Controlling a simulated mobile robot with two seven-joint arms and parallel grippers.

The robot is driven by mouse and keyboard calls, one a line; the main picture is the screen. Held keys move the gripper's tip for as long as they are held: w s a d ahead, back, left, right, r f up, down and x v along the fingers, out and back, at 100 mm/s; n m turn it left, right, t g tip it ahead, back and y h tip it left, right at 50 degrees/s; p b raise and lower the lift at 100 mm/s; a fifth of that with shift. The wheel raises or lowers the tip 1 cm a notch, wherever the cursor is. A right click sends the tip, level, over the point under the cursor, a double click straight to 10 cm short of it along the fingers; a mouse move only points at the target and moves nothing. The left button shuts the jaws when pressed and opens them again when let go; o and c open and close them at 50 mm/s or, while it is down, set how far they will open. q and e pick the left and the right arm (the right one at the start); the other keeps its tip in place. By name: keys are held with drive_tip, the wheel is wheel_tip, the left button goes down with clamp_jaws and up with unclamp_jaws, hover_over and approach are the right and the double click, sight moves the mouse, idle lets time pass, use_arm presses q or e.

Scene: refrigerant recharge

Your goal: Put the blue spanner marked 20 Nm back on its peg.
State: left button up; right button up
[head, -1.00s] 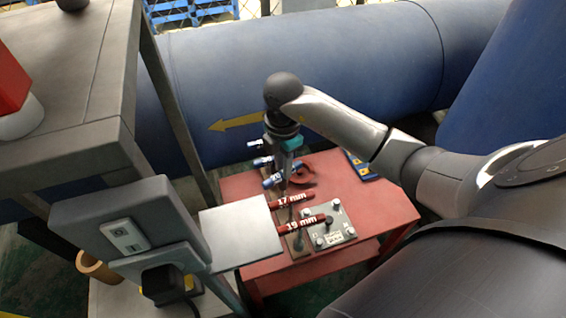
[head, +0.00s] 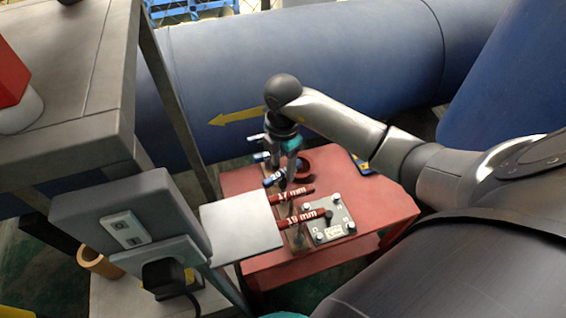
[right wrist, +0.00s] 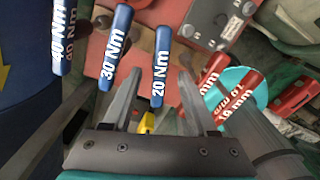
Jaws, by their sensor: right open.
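The blue spanner marked 20 Nm (right wrist: 160,66) shows its handle in the right wrist view, between the two fingers of my right gripper (right wrist: 158,76). The fingers are apart, with a visible gap on each side of the handle. In the head view my right gripper (head: 287,183) points down over the red table, and a blue handle (head: 271,179) shows beside its fingers. The blue 30 Nm (right wrist: 114,48) and 40 Nm (right wrist: 66,40) spanners are left of it in the wrist view. I cannot tell whether the 20 Nm spanner sits on its peg. My left gripper is out of view.
Red spanners marked 17 mm (head: 292,195) and 19 mm (head: 303,217) lie close to the gripper. A grey plate with knobs (head: 332,222) is on the red table (head: 385,210). A grey shelf (head: 75,60) stands left, and a large blue pipe (head: 350,60) runs behind.

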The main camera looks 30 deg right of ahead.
drive_tip(key=shift+r, duration=0.2)
use_arm(q)
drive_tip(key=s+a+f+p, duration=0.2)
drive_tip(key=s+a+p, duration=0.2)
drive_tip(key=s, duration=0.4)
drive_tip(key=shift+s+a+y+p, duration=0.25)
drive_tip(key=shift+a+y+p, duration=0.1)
drive_tip(key=shift+p, duration=0.45)
use_arm(e)
wheel_tip(320, 180, up, 15)
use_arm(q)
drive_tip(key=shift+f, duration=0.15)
use_arm(e)
drive_tip(key=shift+f, duration=0.1)
